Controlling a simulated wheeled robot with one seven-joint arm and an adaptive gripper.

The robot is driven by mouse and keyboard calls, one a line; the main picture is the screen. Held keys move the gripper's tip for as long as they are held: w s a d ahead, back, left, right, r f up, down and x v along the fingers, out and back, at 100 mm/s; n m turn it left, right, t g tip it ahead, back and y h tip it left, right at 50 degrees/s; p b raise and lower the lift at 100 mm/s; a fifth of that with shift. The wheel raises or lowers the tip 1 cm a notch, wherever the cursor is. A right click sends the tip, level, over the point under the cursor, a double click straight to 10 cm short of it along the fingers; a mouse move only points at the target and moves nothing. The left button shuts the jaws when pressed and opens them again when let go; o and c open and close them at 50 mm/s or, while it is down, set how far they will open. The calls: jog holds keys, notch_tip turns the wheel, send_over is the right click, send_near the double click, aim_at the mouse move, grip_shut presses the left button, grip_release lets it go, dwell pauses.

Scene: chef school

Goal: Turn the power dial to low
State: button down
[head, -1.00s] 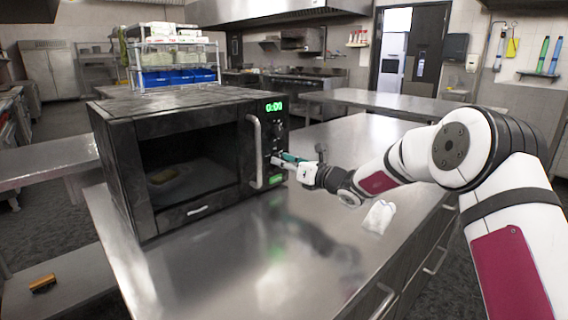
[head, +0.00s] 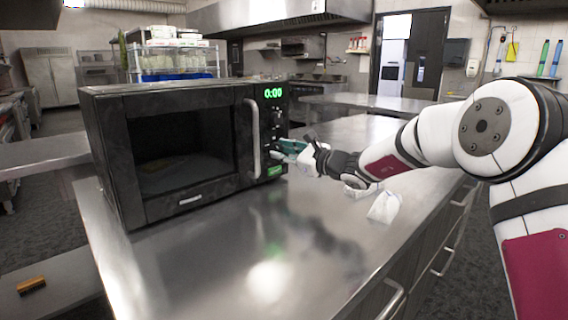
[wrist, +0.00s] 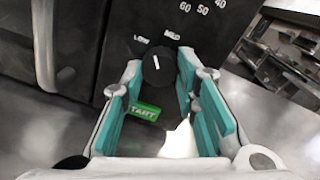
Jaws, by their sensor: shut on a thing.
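The black microwave (head: 190,203) stands on the steel counter with its door closed and its display at 0:00. Its round black power dial (wrist: 157,66) is on the control panel, with LOW and MED labels printed above it. The white mark on the dial points roughly upward, between the two labels; its exact setting is hard to tell. My gripper (wrist: 160,80) is shut on the dial, with its teal fingers on either side of it. In the head view my gripper (head: 290,150) reaches the panel from the right and hides the dial.
The green START button (wrist: 144,111) is just below the dial. The door handle (head: 252,140) is left of the panel. A crumpled white item (head: 384,207) lies on the counter (head: 300,265) under my arm. The counter in front of the microwave is clear.

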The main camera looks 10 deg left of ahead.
jog(key=n+b, duration=0.3)
jog(key=b, duration=0.1)
jog(key=shift+f, duration=0.2)
jog(key=n+b, duration=0.1)
jog(key=b, duration=0.1)
jog(key=shift+r+b, duration=0.1)
jog(key=shift+b, duration=0.2)
jog(key=shift+n, duration=0.3)
jog(key=c, duration=1.2)
grip_release()
jog(key=shift+r, duration=0.1)
jog(key=shift+c, duration=0.2)
jog(key=shift+d, duration=0.1)
jog(key=v, duration=1.2)
